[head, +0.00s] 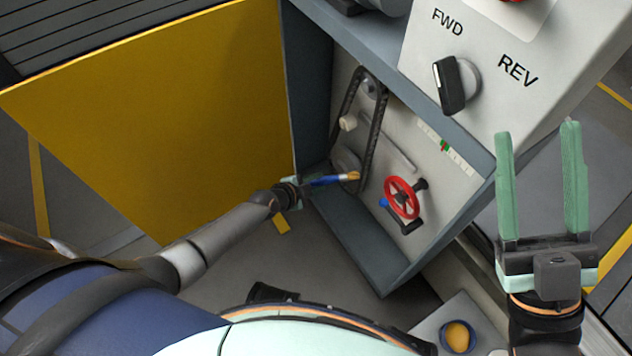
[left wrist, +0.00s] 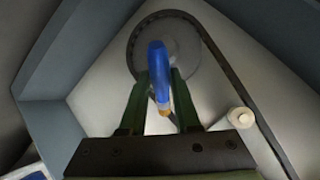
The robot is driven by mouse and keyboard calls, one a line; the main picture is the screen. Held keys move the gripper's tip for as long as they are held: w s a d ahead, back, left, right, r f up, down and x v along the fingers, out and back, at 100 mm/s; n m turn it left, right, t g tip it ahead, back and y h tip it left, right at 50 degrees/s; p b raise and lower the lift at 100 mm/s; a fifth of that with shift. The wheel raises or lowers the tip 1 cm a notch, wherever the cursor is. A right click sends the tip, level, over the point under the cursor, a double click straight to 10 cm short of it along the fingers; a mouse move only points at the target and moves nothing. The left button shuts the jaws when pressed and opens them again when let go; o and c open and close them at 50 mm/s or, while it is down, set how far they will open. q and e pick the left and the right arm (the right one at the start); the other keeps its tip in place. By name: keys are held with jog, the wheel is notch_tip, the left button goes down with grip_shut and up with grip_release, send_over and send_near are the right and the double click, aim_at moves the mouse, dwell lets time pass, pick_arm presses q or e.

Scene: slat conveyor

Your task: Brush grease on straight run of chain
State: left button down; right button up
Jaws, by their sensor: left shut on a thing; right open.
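My left gripper (head: 300,186) is shut on a brush with a blue handle (head: 324,181) and holds it inside the open grey cabinet. The brush's yellowish end (head: 350,176) points right, near the lower part of the dark chain (head: 376,125); I cannot tell whether it touches. In the left wrist view the blue handle (left wrist: 158,62) stands between the fingers, in front of a large round sprocket (left wrist: 180,50). The chain (left wrist: 228,72) runs straight down the right side there. My right gripper (head: 540,190) is open and empty, right of the cabinet. A blue pot of yellow grease (head: 458,336) stands at the bottom.
A red handwheel (head: 402,197) sits right of the chain. A pale roller (head: 348,122) is beside the chain's left run. The yellow door (head: 160,110) stands open on the left. A control box with a black FWD/REV knob (head: 452,85) is above. The cabinet's edges surround my left gripper.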

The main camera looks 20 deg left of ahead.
notch_tip(320, 180, up, 6)
jog(key=p, duration=0.6)
jog(key=shift+r, duration=0.25)
notch_tip(320, 180, up, 17)
jog(key=p, duration=1.7)
notch_tip(320, 180, down, 24)
jog(key=b, duration=2.3)
jog(key=shift+r, duration=0.25)
dwell(1.0)
